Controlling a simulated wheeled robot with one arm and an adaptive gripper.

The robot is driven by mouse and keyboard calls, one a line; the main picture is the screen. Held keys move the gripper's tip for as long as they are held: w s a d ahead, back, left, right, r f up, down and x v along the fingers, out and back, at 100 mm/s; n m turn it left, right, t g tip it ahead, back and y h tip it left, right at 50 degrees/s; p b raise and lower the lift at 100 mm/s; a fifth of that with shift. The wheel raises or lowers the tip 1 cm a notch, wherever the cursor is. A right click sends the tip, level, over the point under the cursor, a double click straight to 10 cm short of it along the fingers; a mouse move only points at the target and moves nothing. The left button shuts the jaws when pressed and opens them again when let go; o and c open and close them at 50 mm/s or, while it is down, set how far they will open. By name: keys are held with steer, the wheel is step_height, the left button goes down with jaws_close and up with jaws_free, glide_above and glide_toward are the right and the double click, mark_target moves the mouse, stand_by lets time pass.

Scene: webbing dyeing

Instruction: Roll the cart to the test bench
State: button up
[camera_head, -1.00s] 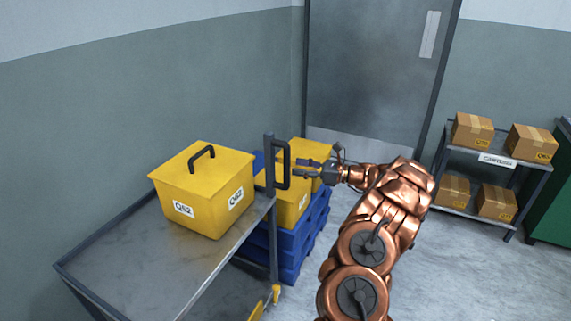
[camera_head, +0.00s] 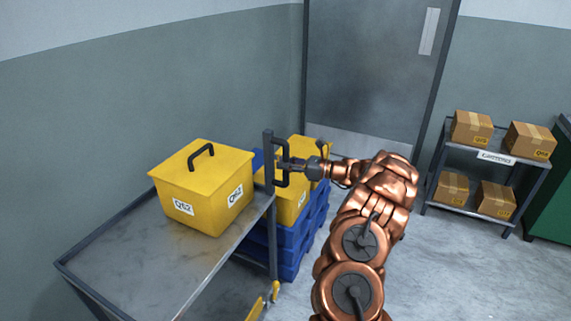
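The cart (camera_head: 150,265) is a grey metal trolley with a flat top and a raised rim, at the lower left. An upright post (camera_head: 269,165) at its right corner carries a black D-shaped handle (camera_head: 284,147). A yellow lidded box (camera_head: 190,195) labelled Q62 sits on the cart top. My gripper (camera_head: 284,165) is at the handle, its fingers overlapping the handle's vertical bar. The fingers are small and dark here, so I cannot tell whether they are closed on the bar. The test bench cannot be made out in this view.
Yellow boxes (camera_head: 307,150) on stacked blue crates (camera_head: 293,262) stand just behind the cart. A closed grey door (camera_head: 370,75) is at the back. A shelf (camera_head: 445,209) with cartons (camera_head: 472,128) and a green unit (camera_head: 552,205) stand at the right. Floor (camera_head: 440,270) is clear before the shelf.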

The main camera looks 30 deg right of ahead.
jaws_close()
steer(key=shift+a, duration=0.15)
